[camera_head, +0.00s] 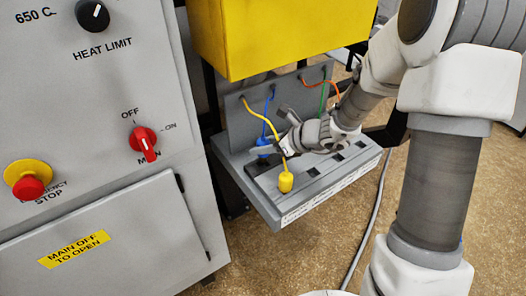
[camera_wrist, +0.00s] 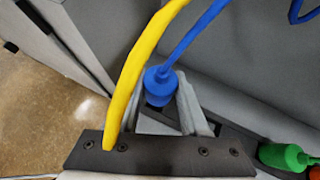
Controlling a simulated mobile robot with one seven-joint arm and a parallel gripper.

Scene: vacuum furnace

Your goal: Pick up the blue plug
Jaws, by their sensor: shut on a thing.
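The blue plug (camera_wrist: 160,82) with its blue cable is at the upper middle of the wrist view. It also shows in the head view (camera_head: 264,144), at the left back of the grey socket shelf. My gripper (camera_wrist: 163,96) has its two light grey fingers on either side of the blue plug and is shut on it. In the head view my gripper (camera_head: 266,151) reaches in from the right, low over the shelf. The plug's lower end is hidden, so I cannot tell whether it sits in a socket.
The yellow plug (camera_head: 286,182) stands at the front of the shelf (camera_head: 310,195). Its yellow cable (camera_wrist: 140,65) passes close across my gripper. A green plug (camera_wrist: 284,156) is at the right. A yellow box (camera_head: 280,35) hangs above; the furnace cabinet (camera_head: 120,170) stands left.

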